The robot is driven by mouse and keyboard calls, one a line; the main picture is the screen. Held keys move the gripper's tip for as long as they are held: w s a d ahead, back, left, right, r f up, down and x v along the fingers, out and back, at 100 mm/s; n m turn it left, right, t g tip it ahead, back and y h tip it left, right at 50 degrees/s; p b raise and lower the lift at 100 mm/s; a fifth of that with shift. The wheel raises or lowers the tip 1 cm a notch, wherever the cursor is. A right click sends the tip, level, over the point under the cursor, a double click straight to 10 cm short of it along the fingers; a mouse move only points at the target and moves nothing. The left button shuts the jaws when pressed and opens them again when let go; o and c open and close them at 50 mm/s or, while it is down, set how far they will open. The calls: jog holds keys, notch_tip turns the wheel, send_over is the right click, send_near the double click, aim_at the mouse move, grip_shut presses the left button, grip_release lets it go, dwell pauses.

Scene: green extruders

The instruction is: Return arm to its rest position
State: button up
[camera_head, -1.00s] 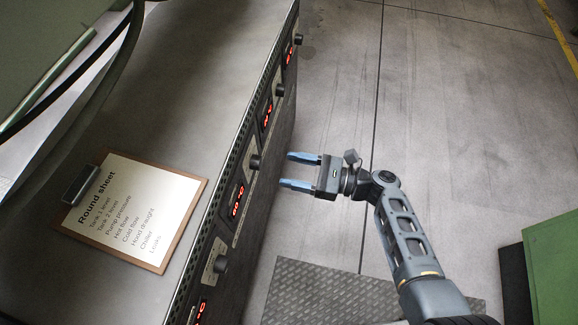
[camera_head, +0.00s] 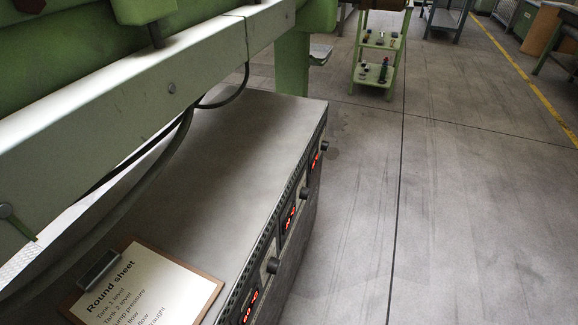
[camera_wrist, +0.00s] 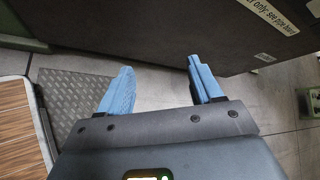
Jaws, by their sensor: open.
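My gripper (camera_wrist: 158,88) shows only in the wrist view. Its two blue fingers are apart, with nothing between them. Beyond the fingertips are the grey floor (camera_wrist: 160,85) and the lower side of a dark cabinet (camera_wrist: 180,35). My arm and gripper are out of the head view.
A metal-topped cabinet (camera_head: 225,150) with red displays bears a clipboard sheet (camera_head: 140,290). Green machinery (camera_head: 150,75) overhangs it at left. A green trolley (camera_head: 378,65) stands at the back. The floor (camera_head: 450,200) at right is clear. A treadplate (camera_wrist: 75,100) lies near my gripper.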

jog(key=s+d+r+n+t+h, duration=0.3)
jog(key=s+d+r+n+h, duration=0.4)
jog(key=s, duration=0.6)
jog(key=s+d+r+n+t, duration=0.1)
jog(key=s+r+n, duration=0.1)
jog(key=r, duration=0.7)
jog(key=s+d+r+n+t+h+p, duration=0.1)
jog(key=r+n, duration=0.3)
jog(key=r, duration=0.6)
jog(key=s+d+r+n+t, duration=0.1)
jog(key=s+r+n+t, duration=0.2)
jog(key=r, duration=0.7)
jog(key=shift+d+n+h, duration=0.2)
jog(key=shift+n+h, duration=0.1)
jog(key=shift+n, duration=0.3)
